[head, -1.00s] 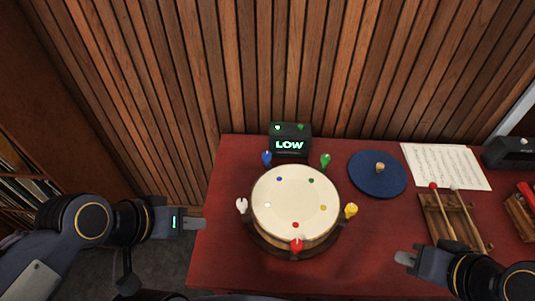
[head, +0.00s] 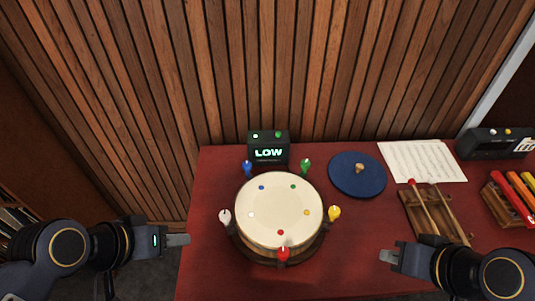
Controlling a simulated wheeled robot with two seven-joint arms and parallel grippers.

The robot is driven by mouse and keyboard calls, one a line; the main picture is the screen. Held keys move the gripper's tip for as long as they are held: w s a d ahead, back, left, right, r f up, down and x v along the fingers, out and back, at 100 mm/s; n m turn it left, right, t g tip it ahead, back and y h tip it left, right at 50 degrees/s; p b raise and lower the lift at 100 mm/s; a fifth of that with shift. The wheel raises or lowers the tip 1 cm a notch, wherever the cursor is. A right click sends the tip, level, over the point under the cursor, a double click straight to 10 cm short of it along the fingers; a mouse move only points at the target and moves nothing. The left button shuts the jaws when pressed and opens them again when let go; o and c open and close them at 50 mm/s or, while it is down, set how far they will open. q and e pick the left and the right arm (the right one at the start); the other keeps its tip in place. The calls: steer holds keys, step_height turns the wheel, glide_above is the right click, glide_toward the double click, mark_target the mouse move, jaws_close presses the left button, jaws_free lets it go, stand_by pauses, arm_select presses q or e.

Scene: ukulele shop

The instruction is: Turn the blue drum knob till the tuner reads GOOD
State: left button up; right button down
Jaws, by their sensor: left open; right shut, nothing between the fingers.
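The drum (head: 278,208) stands on the red table, with a pale skin and coloured dots. Its blue knob (head: 247,168) is at the back left of the rim. Green (head: 306,167), yellow (head: 334,213), red (head: 283,254) and white (head: 225,216) knobs stand around it. The tuner (head: 268,148) behind the drum reads LOW. My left gripper (head: 182,239) is open and empty at the table's left edge, left of the drum and apart from it. My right gripper (head: 388,256) is shut and empty, to the right of the drum.
A blue disc with a wooden knob (head: 357,177) lies right of the drum. Sheet music (head: 424,161), a wooden rack with mallets (head: 433,217), a black device (head: 493,143) and coloured bars (head: 512,198) fill the right side. The table's front left is bare.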

arm_select(q)
steer(key=shift+o, duration=0.4)
steer(key=shift+w+r, duration=0.2)
steer(key=shift+w, duration=0.05)
steer(key=w+a+r+m+g, duration=0.1)
steer(key=w+r+m+g, duration=0.15)
steer(key=w, duration=0.55)
steer(key=m+g+y, duration=0.3)
steer(key=m+y, duration=0.1)
steer(key=m, duration=0.3)
glide_above(247, 164)
steer(key=f, duration=1.1)
steer(key=shift+s+a+f, duration=0.15)
steer(key=shift+a+f, duration=0.05)
steer(key=shift+w+d+f, duration=0.15)
steer(key=shift+w+f, duration=0.05)
steer(key=shift+f, duration=0.35)
step_height(247, 164, down, 7)
steer(key=shift+f+p, duration=0.15)
steer(key=shift+p, duration=0.6)
